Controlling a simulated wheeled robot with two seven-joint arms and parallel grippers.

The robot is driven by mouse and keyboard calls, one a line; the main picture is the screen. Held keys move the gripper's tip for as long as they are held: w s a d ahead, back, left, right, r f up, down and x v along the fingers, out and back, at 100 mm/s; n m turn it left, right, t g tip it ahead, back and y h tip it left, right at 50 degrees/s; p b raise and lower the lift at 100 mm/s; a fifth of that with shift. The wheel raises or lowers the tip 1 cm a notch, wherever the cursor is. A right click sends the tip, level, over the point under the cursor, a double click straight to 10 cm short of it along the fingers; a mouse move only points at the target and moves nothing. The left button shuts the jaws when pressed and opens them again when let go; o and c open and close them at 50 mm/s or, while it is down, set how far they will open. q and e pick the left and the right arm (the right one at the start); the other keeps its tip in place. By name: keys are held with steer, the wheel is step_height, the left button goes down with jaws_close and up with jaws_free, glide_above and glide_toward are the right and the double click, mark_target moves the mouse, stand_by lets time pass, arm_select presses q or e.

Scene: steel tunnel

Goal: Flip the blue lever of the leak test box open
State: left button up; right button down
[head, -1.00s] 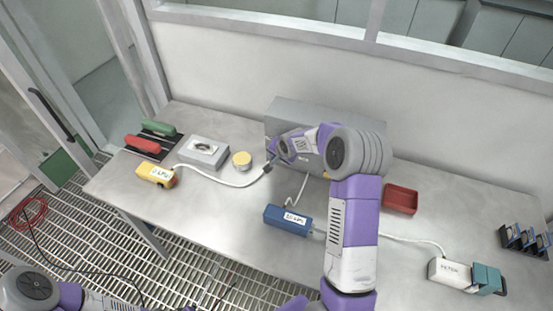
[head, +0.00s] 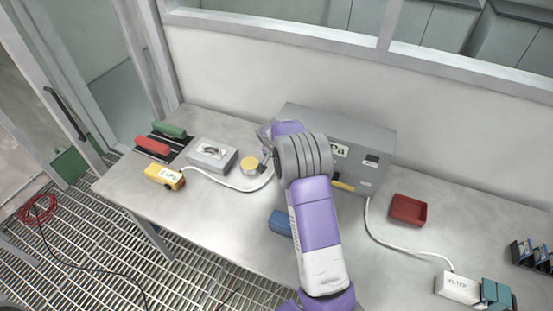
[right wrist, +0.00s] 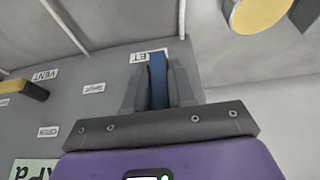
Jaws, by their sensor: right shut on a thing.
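The leak test box (head: 372,178) is a grey case at the back of the table, against the wall. My right arm covers much of its front in the head view. In the right wrist view, the blue lever (right wrist: 157,68) stands between the fingers of my right gripper (right wrist: 158,88), which is shut on it, by a partly hidden label ending in "LET". A yellow lever (right wrist: 22,88) sits near the "VENT" label; it also shows in the head view (head: 343,186). My left gripper is out of view.
A yellow-topped round part (head: 251,163), a grey box (head: 212,155) and a yellow gauge (head: 164,177) stand left. A blue device (head: 281,223) is partly behind my arm. A red tray (head: 408,210) and a filter block (head: 458,287) lie right. White hoses cross the table.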

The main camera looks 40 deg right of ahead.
steer(key=c, duration=1)
jaws_free()
steer(key=shift+c, duration=0.2)
steer(key=v, duration=0.7)
steer(key=shift+r, duration=0.25)
steer(key=shift+a+p, duration=0.1)
steer(key=shift+p, duration=0.2)
